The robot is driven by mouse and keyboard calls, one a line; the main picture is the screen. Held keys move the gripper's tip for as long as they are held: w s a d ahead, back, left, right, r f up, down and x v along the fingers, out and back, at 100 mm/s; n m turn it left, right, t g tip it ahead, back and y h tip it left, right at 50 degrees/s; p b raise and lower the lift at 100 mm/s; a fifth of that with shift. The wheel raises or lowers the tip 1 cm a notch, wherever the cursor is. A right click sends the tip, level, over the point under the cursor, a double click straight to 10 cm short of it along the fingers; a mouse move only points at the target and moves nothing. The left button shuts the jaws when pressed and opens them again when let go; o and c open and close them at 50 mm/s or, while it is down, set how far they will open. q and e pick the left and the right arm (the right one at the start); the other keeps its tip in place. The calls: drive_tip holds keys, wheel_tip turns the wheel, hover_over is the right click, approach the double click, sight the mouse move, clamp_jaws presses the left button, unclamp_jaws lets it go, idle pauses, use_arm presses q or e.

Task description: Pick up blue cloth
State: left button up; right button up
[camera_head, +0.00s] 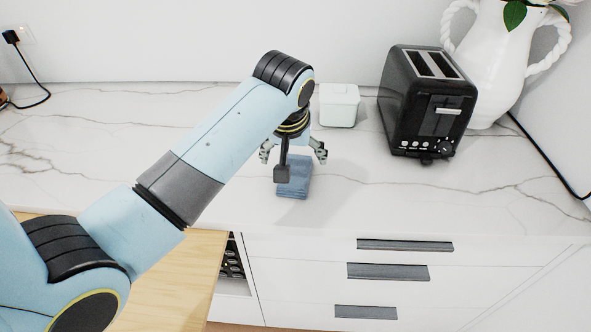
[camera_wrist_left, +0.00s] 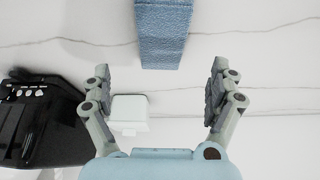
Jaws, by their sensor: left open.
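The blue cloth (camera_head: 297,182) lies folded on the white marble counter, near its front edge. My left gripper (camera_head: 293,156) is above the cloth with its fingers spread to either side, and it partly hides the cloth. In the left wrist view the cloth (camera_wrist_left: 162,32) shows at the top, beyond the fingertips. My left gripper (camera_wrist_left: 161,80) is open there with nothing between its fingers. The far end of the cloth is cut off by the picture's edge. My right gripper does not show in either view.
A small white lidded box (camera_head: 339,105) stands just behind the gripper. A black toaster (camera_head: 425,105) stands to the right, with a white handled vase (camera_head: 495,60) behind it. The counter left of my arm is mostly clear. White drawers (camera_head: 405,290) are below the front edge.

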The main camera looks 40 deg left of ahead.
sight(295, 170)
use_arm(q)
drive_tip(key=shift+w+a+f, duration=0.15)
drive_tip(key=shift+w+f, duration=0.05)
drive_tip(key=shift+f, duration=0.25)
drive_tip(key=shift+w+f, duration=0.1)
drive_tip(key=shift+f, duration=0.2)
drive_tip(key=x, duration=0.4)
drive_tip(key=shift+a+f+p, duration=0.1)
drive_tip(key=shift+f+p, duration=0.2)
drive_tip(key=shift+f, duration=0.15)
drive_tip(key=c, duration=1.2)
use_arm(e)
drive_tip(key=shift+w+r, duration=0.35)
